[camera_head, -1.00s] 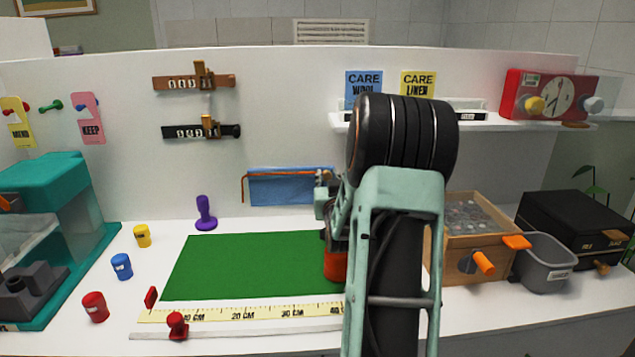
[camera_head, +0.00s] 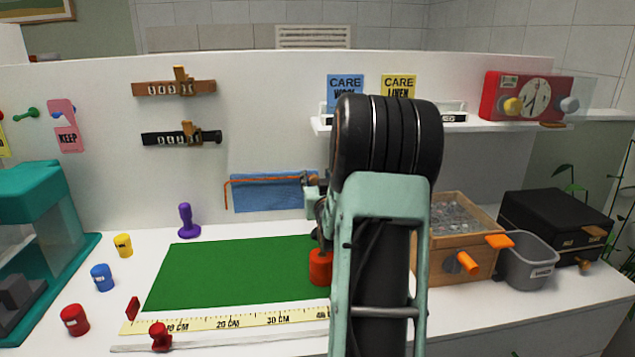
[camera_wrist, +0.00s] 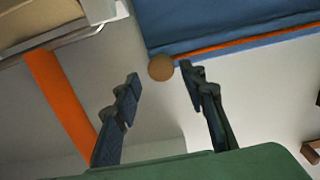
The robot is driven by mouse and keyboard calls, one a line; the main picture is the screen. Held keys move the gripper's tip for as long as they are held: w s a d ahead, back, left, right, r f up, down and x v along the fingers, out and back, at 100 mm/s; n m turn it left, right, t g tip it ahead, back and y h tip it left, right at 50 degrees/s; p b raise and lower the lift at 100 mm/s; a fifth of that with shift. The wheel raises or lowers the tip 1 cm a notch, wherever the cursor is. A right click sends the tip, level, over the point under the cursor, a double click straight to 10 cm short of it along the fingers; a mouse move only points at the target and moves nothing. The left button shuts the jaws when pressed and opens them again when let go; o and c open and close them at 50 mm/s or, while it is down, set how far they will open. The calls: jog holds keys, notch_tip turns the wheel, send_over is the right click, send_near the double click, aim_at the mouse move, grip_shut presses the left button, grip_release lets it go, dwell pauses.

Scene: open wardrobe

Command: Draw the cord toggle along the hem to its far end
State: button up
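A blue cloth (camera_head: 268,194) hangs on the back wall, with an orange cord (camera_head: 255,179) along its upper edge. In the wrist view, the cloth (camera_wrist: 215,22) and cord (camera_wrist: 250,45) run off to the upper right. A round brown knob (camera_wrist: 161,67), apparently the cord toggle, sits at the cord's near end. My gripper (camera_wrist: 160,75) is open, with one fingertip on each side of the knob in the picture and gaps between. I cannot tell whether the knob lies between the tips or just beyond. In the head view, my gripper (camera_head: 314,188) is at the cloth's right end and hides the knob.
A red-orange cylinder (camera_head: 320,268) stands below my gripper by the green mat (camera_head: 215,275). A wooden box (camera_head: 430,245) and grey bin (camera_head: 527,262) stand at right.

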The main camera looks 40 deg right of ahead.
notch_tip(320, 180, up, 9)
dwell(0.3)
dwell(0.5)
